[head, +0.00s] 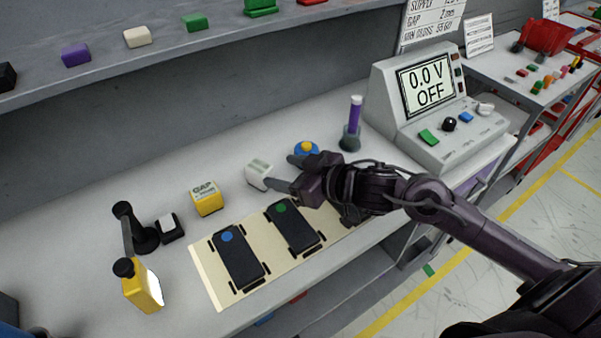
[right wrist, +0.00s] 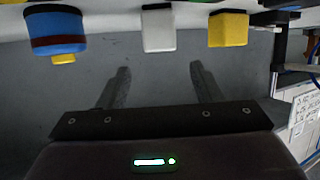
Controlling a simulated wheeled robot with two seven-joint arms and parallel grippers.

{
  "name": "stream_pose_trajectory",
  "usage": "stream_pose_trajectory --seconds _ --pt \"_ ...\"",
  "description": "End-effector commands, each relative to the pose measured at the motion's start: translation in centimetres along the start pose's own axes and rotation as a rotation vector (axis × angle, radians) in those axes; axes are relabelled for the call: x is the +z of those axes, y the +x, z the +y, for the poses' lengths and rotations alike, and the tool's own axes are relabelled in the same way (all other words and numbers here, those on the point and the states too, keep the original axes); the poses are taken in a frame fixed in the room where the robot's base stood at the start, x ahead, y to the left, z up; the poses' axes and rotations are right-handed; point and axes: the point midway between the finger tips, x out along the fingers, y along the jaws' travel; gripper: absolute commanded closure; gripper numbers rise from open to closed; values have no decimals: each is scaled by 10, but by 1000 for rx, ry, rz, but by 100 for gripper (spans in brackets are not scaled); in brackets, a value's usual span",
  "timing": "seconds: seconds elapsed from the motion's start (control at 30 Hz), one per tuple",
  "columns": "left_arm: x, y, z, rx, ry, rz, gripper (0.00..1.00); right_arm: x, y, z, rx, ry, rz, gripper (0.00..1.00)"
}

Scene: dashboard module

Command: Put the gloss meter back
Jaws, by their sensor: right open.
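No label marks any object as the gloss meter, so I cannot tell for sure which one it is. A small white block with a greenish top (head: 259,172) sits on the bench just left of my right gripper (head: 283,172). My right gripper is open and empty, its fingers pointing at that block. In the right wrist view a white block (right wrist: 158,28) stands ahead, centred between the parted fingertips (right wrist: 160,70) and apart from them. My left gripper is not in view.
A yellow GAP block (head: 206,198) stands left, a blue-and-yellow round piece (head: 306,149) close behind my fingers. A cream mat (head: 208,281) bears black panels. A purple cylinder (head: 354,115) stands near the meter console (head: 388,92). A yellow device (head: 142,288) stands front left.

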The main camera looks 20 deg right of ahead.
Motion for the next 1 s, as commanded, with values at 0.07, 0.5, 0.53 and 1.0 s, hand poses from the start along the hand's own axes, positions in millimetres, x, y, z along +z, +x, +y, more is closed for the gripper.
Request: stream_pose_trajectory --seconds 0.07,0.5,0.53,1.0 --pt "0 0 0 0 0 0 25 2 -12 -2 -4 -3 -5 40" --pt "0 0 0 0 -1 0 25 -1 -38 -1 -3 -1 0 40" --pt "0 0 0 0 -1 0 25 -1 -38 -1 -3 -1 0 40" --pt "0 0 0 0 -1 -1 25 -1 -38 -1 -2 -1 0 40"
